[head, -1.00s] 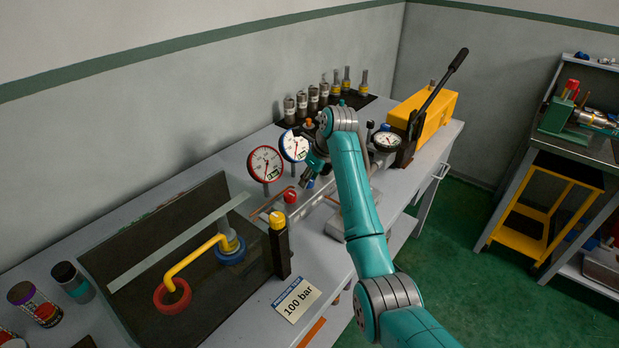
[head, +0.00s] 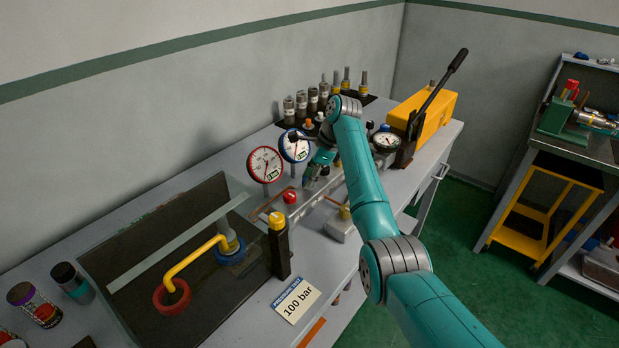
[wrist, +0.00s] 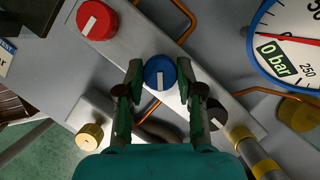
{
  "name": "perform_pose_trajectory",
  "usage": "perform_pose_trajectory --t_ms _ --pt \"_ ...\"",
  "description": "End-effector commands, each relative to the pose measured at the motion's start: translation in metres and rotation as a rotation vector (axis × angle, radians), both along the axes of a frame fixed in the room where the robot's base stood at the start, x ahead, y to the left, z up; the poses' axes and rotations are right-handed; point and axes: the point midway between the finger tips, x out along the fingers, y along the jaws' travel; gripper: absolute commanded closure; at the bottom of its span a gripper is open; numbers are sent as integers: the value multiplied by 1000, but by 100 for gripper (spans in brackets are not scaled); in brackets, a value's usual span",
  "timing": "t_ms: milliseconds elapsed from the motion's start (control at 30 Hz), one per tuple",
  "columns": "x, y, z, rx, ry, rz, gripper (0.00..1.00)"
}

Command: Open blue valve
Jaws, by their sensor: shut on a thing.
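The blue valve (wrist: 160,74) is a round knob with a white line on top, on a grey metal bar. In the wrist view the line runs nearly up and down the picture. My gripper (wrist: 161,72) is shut on the knob, one finger on each side. In the head view my gripper (head: 312,180) is down at the bar and hides the blue valve. The blue-rimmed gauge (head: 294,146) stands behind; in the wrist view its label (wrist: 285,60) reads 0 bar.
A red knob (wrist: 97,20) sits on the same bar, left of the blue one; it also shows in the head view (head: 290,196). A dark knob (wrist: 217,116) is close to the right finger. A brass knob (wrist: 90,134) and copper pipes (wrist: 186,14) are nearby. A red-rimmed gauge (head: 265,164) stands left.

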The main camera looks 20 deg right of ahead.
Motion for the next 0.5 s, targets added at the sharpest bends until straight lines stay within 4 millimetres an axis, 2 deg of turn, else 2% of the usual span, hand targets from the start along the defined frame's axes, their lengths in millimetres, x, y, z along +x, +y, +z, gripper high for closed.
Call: perform_pose_trajectory --t_ms 500 --pt "2 0 0 2 3 436 98"
